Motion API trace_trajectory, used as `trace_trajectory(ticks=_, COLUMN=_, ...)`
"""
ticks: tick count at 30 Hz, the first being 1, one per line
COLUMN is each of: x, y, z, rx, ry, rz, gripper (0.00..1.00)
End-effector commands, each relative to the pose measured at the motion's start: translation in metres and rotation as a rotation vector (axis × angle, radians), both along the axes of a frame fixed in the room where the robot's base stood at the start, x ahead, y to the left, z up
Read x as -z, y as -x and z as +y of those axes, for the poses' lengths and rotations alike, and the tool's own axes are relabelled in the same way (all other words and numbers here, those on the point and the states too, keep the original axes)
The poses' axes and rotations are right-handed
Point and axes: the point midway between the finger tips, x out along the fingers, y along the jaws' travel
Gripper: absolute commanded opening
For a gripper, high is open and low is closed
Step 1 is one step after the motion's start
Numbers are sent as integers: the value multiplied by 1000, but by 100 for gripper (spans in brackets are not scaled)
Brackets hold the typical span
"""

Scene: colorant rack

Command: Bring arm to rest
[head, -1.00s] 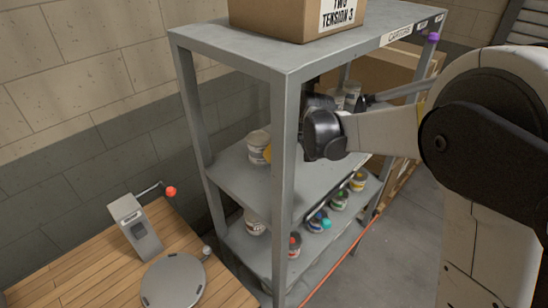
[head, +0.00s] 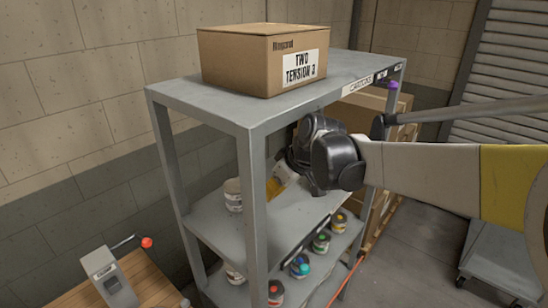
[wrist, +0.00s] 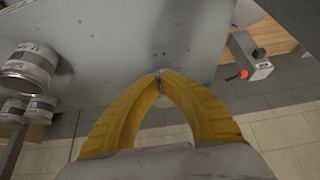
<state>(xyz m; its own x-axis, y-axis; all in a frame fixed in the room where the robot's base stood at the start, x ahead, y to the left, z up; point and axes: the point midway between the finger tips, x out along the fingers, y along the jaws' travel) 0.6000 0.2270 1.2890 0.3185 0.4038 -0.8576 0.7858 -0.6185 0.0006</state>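My arm reaches from the right of the head view into the shelf rack (head: 250,190), between its top board and its middle shelf. My gripper (head: 273,188) is partly hidden by my own wrist; its yellow fingers show above the middle shelf, close to a white can (head: 233,194). In the wrist view my gripper (wrist: 160,76) has its two yellow fingers curved together with the tips meeting. No object shows held between them.
Several colorant cans (head: 320,243) stand on the lower shelf. A cardboard box (head: 235,65) sits on the rack top. More cans (wrist: 30,66) show at the wrist view's left. A wooden table with a grey device (head: 110,278) stands at lower left. Floor at right is open before a cart (head: 500,260).

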Motion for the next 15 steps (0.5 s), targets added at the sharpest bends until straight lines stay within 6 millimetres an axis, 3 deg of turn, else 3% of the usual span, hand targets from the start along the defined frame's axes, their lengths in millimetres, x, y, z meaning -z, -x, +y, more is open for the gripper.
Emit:
trace_trajectory(ticks=5, x=12, y=21, z=-28, rx=85, ry=5, rz=1, gripper=0)
trace_trajectory(ticks=11, x=52, y=91, z=-105, rx=356, ry=10, rz=-5, gripper=0)
trace_trajectory(ticks=15, x=94, y=146, z=-155, rx=555, ry=1, rz=-22, gripper=0)
